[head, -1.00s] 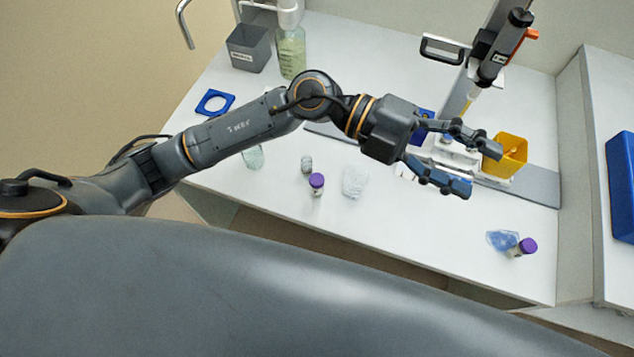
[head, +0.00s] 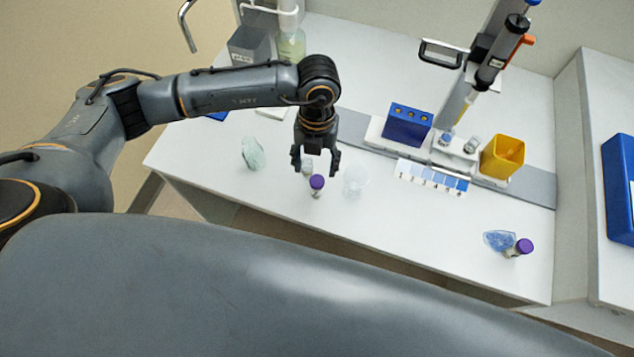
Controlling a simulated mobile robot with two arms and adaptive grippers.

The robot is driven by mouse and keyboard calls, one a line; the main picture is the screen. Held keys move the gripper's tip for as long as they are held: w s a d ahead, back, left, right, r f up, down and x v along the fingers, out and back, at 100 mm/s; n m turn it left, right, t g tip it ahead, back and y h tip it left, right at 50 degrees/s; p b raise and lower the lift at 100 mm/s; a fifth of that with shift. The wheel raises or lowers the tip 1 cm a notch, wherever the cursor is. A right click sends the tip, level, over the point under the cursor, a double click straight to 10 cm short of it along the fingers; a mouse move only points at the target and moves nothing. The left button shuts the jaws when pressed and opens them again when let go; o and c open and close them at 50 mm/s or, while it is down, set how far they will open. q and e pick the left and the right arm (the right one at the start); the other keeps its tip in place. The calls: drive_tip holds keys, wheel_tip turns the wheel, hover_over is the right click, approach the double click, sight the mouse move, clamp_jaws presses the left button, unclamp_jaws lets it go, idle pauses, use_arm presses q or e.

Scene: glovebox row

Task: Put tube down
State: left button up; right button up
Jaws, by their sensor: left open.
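A small tube with a purple cap (head: 317,183) stands on the white bench. My left gripper (head: 315,168) is open and points down toward the bench at this tube, its fingertips just behind and to either side of the cap. Nothing shows held in it. A small grey-white vial (head: 307,166) shows partly between the fingers; whether they touch it I cannot tell. Another purple-capped tube (head: 524,247) is at the right front of the bench, tilted in the picture, beside a crumpled blue piece (head: 499,240). My right gripper is out of view.
A blue rack with holes (head: 407,128), a yellow bin (head: 502,156) and a blue-patched card (head: 432,178) are right of centre, by a tall stand device (head: 490,60). A clear cup-like item (head: 355,182) and a crumpled pale piece (head: 252,153) flank the gripper. Front middle bench is clear.

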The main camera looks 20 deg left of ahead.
sight(317, 180)
use_arm(q)
drive_tip(key=shift+s+d+f, duration=0.1)
drive_tip(key=shift+f, duration=0.55)
drive_tip(key=shift+s+f+p, duration=0.1)
drive_tip(key=shift+f+p, duration=0.2)
drive_tip(key=f, duration=0.2)
drive_tip(key=f+p, duration=0.1)
drive_tip(key=shift+s+d+f, duration=0.3)
drive_tip(key=shift+f, duration=0.5)
drive_tip(key=c, duration=1.2)
drive_tip(key=shift+r, duration=0.1)
drive_tip(key=shift+c, duration=0.2)
